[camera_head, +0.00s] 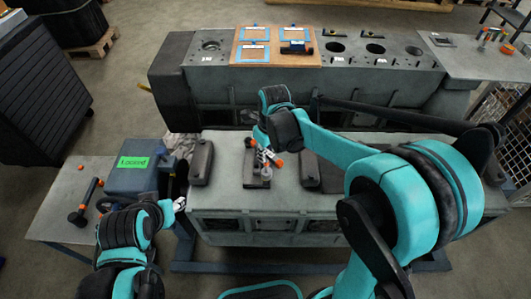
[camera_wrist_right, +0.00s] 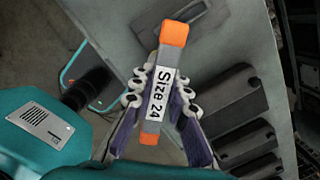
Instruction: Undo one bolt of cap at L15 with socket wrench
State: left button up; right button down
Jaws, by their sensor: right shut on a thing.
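My right gripper (camera_head: 266,154) is over the engine block (camera_head: 230,205) in the head view. In the right wrist view the right gripper (camera_wrist_right: 160,92) is shut around a grey socket wrench (camera_wrist_right: 158,110) with orange ends and a "Size 24" label. The wrench's orange end (camera_head: 278,163) shows just above a dark cap (camera_head: 257,181) on the block. Whether its socket sits on a bolt cannot be told, and no L15 mark is readable. My left gripper (camera_head: 179,204) is by the block's left edge, too small to tell open or shut.
Other dark caps (camera_head: 202,162) (camera_head: 310,171) flank this one. A left table (camera_head: 62,190) holds a blue-grey box (camera_head: 130,181) with a green label and another orange-ended tool (camera_head: 84,205). Behind stands a second block (camera_head: 300,90) with a wooden board (camera_head: 277,36) on top.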

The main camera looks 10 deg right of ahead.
jog(key=n, duration=0.8)
jog(key=shift+g+y, duration=0.3)
jog(key=n, duration=0.7)
jog(key=shift+s+r+g, duration=0.1)
jog(key=shift+s+g, duration=0.05)
jog(key=shift+g, duration=0.25)
jog(key=n, duration=0.6)
jog(key=shift+s+d+n+g, duration=0.1)
jog(key=shift+s+n+g, duration=0.05)
jog(key=shift+n+g, duration=0.25)
jog(key=n, duration=0.3)
jog(key=shift+n+h, duration=0.3)
jog(key=shift+h, duration=0.1)
jog(key=n, duration=0.5)
jog(key=shift+s+h, duration=0.1)
jog(key=shift+h, duration=0.2)
